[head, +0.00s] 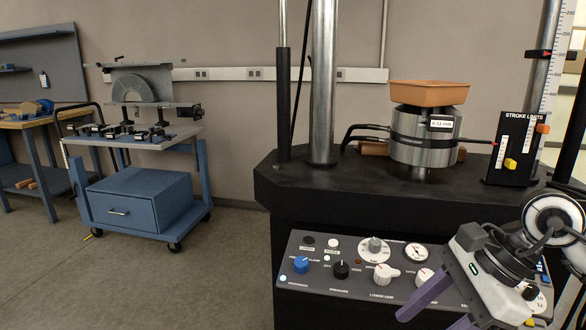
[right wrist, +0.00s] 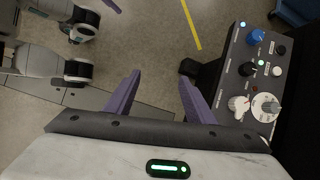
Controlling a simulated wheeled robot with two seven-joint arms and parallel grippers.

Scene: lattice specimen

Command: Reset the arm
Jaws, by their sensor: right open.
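My right gripper (head: 427,320) is at the lower right of the head view, in front of the control panel (head: 335,272). Its purple fingers are apart with nothing between them. In the right wrist view the open fingers (right wrist: 159,78) point over bare floor, with the control panel (right wrist: 250,80) to their right. My left gripper does not show in the head view. A purple sliver (right wrist: 113,6) at the top edge of the right wrist view looks like one of its fingers; the rest is cut off.
An orange tray (head: 429,94) sits on a metal cylinder (head: 410,150) on the black machine table (head: 300,186). A stroke-limits plate (head: 508,160) stands at the right. A blue cart (head: 140,200) and a workbench (head: 30,122) stand at the left. Floor between cart and machine is clear.

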